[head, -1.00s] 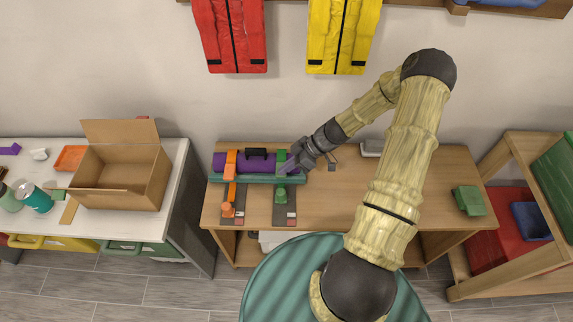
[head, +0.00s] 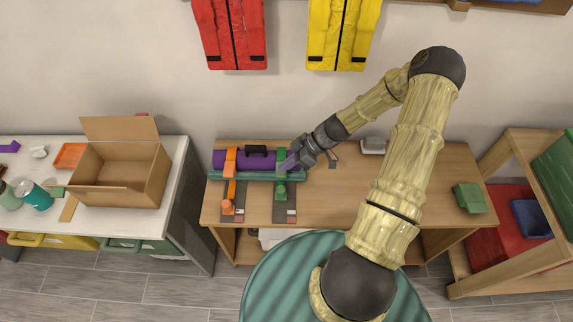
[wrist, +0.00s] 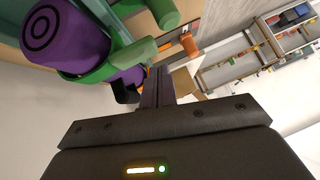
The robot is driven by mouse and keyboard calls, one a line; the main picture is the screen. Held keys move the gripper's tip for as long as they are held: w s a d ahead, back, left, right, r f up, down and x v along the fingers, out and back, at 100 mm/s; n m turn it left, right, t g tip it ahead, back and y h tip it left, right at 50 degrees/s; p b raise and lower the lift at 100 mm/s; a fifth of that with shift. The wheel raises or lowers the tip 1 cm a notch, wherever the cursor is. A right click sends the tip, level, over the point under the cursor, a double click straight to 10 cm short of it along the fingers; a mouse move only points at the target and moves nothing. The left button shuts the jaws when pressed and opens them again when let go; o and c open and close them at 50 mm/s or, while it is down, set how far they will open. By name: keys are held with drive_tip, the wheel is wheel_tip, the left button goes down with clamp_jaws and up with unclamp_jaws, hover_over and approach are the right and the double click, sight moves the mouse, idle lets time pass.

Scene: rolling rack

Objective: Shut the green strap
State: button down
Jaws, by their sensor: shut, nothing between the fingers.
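The green strap (head: 281,157) runs over the right end of a purple roll (head: 205,159) that lies in a teal cradle (head: 225,176). In the wrist view the green strap (wrist: 98,70) curves around the purple roll (wrist: 68,35), with a green cylindrical part (wrist: 163,12) near the top. My gripper (head: 287,168) is at the strap on the roll's right end. In the wrist view my gripper (wrist: 157,80) is shut and empty, its fingers close beside the strap. Whether they touch it I cannot tell.
An orange strap (head: 230,163) crosses the roll's left part. A black handle (head: 256,149) sits on top of the roll. An open cardboard box (head: 118,188) stands on the left counter.

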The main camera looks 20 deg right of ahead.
drive_tip(key=shift+w, duration=0.1)
wheel_tip(320, 180, up, 4)
drive_tip(key=p, duration=0.2)
drive_tip(key=shift+r+p, duration=0.15)
drive_tip(key=shift+p, duration=0.15)
drive_tip(key=s+b+v, duration=0.1)
drive_tip(key=b+v, duration=0.1)
drive_tip(key=v, duration=0.7)
drive_tip(key=shift+s+r, duration=0.35)
drive_tip(key=shift+d, duration=0.1)
drive_tip(key=s+a+r+m+t+h, duration=0.1)
drive_tip(key=s+a+r+m+h, duration=0.6)
drive_tip(key=m, duration=0.6)
drive_tip(key=s+r+h, duration=0.2)
drive_tip(key=s+r, duration=0.1)
drive_tip(key=r, duration=0.1)
drive_tip(key=shift+s+a+r+t, duration=0.15)
drive_tip(key=shift+a+r+t, duration=0.05)
drive_tip(key=shift+t, duration=0.2)
